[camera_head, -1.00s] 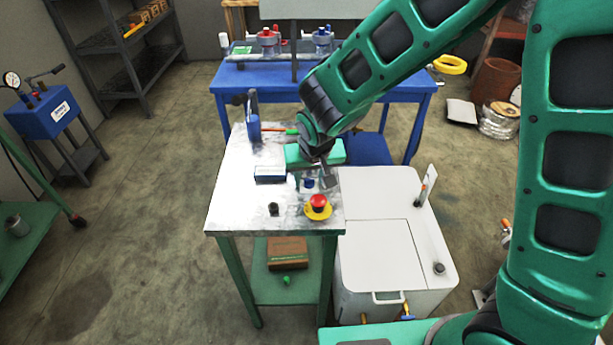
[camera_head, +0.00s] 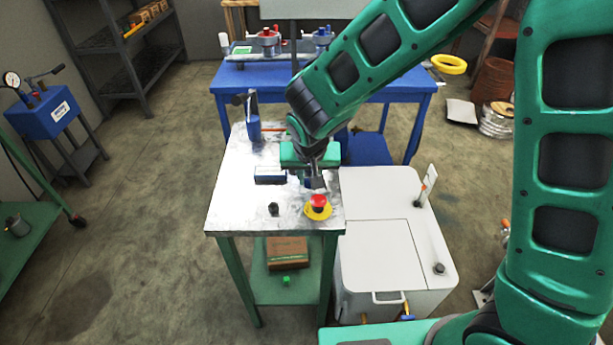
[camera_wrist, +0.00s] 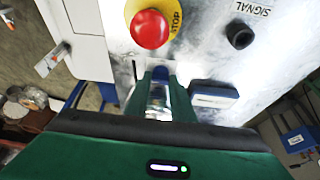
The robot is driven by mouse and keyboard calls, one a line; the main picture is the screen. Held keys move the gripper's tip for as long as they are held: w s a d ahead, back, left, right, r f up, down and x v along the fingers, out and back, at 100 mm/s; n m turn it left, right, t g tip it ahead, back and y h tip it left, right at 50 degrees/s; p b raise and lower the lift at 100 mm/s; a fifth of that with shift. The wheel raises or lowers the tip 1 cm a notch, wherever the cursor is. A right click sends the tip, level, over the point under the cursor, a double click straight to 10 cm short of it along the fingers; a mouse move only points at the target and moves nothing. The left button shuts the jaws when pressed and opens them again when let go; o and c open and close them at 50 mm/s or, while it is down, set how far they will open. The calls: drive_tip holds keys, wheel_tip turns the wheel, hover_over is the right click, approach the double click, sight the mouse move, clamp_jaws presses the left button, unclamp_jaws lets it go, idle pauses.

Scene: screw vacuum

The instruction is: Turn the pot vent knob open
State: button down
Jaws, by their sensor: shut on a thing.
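A small blue knob (camera_wrist: 160,73) stands on the metal worktop (camera_head: 235,200); I take it to be the pot vent knob. In the wrist view it sits between my fingertips, with its lower part hidden or unclear. My gripper (camera_wrist: 161,88) is shut on the blue knob. In the head view my gripper (camera_head: 314,179) reaches down to the worktop just behind the red stop button, and its fingers mostly hide the knob.
A red stop button (camera_head: 318,201) on a yellow base is close in front of my gripper. A black signal knob (camera_head: 273,209) and a blue-and-white box (camera_head: 270,174) are to the left. A white cabinet (camera_head: 380,200) adjoins the right side.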

drive_tip(key=c, duration=1.5)
unclamp_jaws()
drive_tip(key=shift+r, duration=0.1)
drive_tip(key=v, duration=1)
drive_tip(key=shift+s+r, duration=0.15)
drive_tip(key=shift+r, duration=0.1)
drive_tip(key=shift+d, duration=0.15)
